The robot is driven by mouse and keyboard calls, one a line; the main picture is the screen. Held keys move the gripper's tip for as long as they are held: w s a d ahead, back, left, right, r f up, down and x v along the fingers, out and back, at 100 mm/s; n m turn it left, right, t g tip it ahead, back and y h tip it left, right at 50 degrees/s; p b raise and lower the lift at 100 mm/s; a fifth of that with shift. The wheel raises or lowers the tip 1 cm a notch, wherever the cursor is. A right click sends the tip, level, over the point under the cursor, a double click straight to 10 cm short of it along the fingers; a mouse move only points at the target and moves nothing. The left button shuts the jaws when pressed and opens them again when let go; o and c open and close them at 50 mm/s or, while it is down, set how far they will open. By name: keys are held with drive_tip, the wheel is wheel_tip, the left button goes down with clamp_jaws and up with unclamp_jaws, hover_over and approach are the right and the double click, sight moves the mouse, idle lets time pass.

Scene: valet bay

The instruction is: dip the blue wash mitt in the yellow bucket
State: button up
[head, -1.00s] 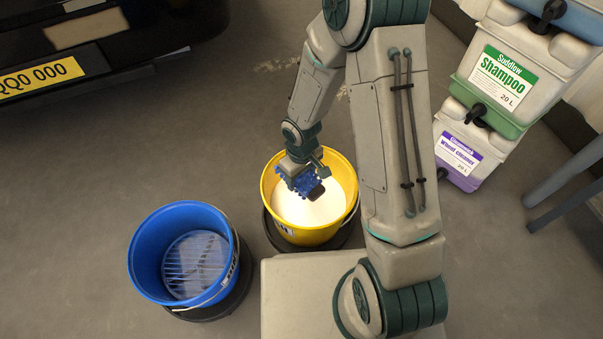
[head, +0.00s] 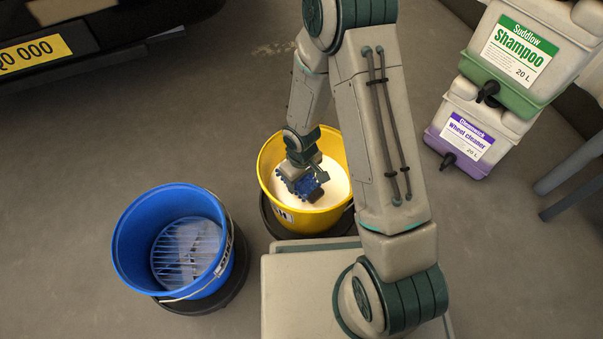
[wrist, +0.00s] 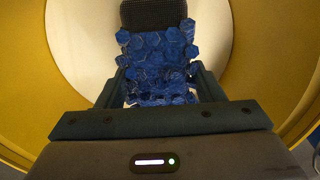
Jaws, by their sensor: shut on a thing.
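The yellow bucket (head: 268,177) stands on a dark base on the floor and holds white, foamy-looking contents. My gripper (head: 298,178) reaches down inside its rim and is shut on the blue wash mitt (head: 312,188). In the wrist view the mitt (wrist: 158,55) shows blue nubs and a dark cuff, held between the jaws (wrist: 155,92). The yellow bucket wall (wrist: 28,70) surrounds it there. The mitt is over or at the white surface; I cannot tell whether it touches.
A blue bucket (head: 125,250) with a pale grid inside stands to the left on a dark base. Shampoo (head: 520,55) and wheel cleaner (head: 475,130) containers are stacked at the right. A dark vehicle with a yellow plate (head: 30,55) is at the upper left. Floor between is clear.

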drive_tip(key=shift+f, duration=2.85)
drive_tip(key=shift+r, duration=0.1)
wheel_tip(320, 180, up, 18)
drive_tip(key=p, duration=1.4)
drive_tip(key=shift+r, duration=0.1)
drive_tip(key=shift+r+p, duration=1.8)
drive_tip(key=shift+r, duration=0.7)
